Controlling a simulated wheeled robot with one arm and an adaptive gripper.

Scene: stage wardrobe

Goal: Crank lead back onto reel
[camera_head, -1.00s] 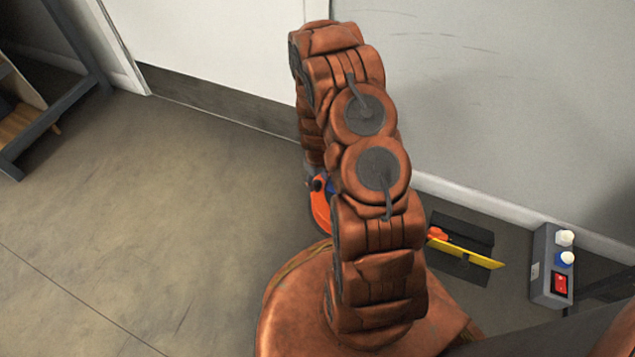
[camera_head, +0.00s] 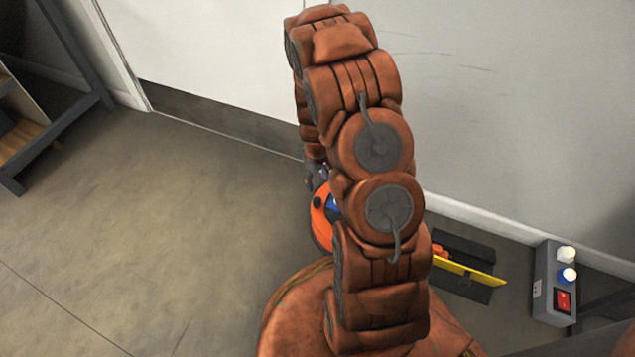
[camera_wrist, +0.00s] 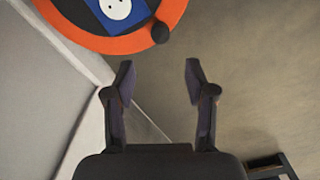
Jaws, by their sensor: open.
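The orange reel (camera_head: 321,217) stands on the floor, mostly hidden behind my arm in the head view. In the wrist view its orange rim (camera_wrist: 95,40) fills the top left, with a blue plate bearing a white socket face inside it. A dark round knob (camera_wrist: 160,33) sits at the rim's lower right edge. My gripper (camera_wrist: 158,75) is open and empty, its two fingers apart and pointing toward the knob, with a gap between. In the head view my arm hides most of the gripper. I cannot make out the lead.
A yellow strip with orange pieces (camera_head: 469,270) lies over dark panels to the right. A grey box with a red switch (camera_head: 554,283) stands beside it near the wall. A dark-framed shelf (camera_head: 50,130) stands at the left. The floor (camera_head: 180,230) between is clear.

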